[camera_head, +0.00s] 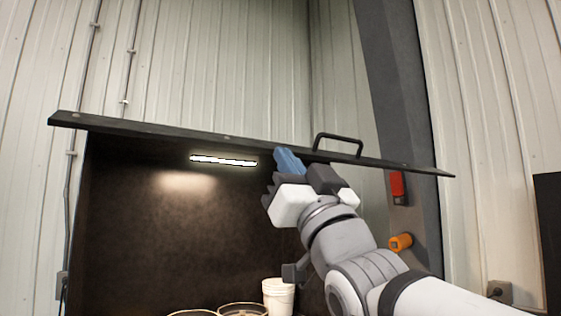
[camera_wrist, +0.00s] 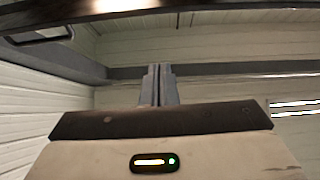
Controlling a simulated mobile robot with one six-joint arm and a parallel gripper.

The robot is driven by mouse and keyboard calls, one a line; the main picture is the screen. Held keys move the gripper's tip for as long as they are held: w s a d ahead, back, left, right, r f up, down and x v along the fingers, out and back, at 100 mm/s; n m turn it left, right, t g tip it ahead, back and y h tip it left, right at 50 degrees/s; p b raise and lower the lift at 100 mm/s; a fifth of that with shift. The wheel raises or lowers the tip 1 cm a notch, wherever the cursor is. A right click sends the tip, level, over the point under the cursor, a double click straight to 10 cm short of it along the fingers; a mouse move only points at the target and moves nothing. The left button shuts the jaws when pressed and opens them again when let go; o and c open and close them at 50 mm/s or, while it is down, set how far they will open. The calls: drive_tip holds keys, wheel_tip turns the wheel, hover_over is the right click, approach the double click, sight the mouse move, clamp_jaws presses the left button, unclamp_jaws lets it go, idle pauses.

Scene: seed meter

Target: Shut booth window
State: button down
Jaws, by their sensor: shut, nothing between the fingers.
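The booth window's dark edge bar (camera_head: 180,131) runs across the head view above the open booth front, sloping down to the right. Its black loop handle (camera_head: 338,137) stands up right of the middle. A dark loop, seemingly this handle, shows at the upper left of the wrist view (camera_wrist: 40,38). My gripper (camera_head: 284,153) is shut and empty, its blue fingers pointing up. The fingertips overlap the bar just left of the handle; I cannot tell whether they touch. In the wrist view, the closed fingers (camera_wrist: 159,72) stand upright, with the loop off to their left.
The dark booth interior (camera_head: 160,230) holds a lit strip lamp (camera_head: 223,160) under the bar. A white bucket (camera_head: 278,295) and round containers (camera_head: 243,308) stand low inside. A grey post (camera_head: 400,100) with red and orange fittings (camera_head: 400,242) is at right.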

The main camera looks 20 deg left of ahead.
sight(258, 146)
drive_tip(key=s+r+p+x, duration=0.1)
drive_tip(key=p+x, duration=0.4)
drive_tip(key=x, duration=0.6)
drive_tip(key=f, duration=0.3)
drive_tip(key=w+a+f, duration=0.1)
drive_tip(key=shift+f, duration=0.4)
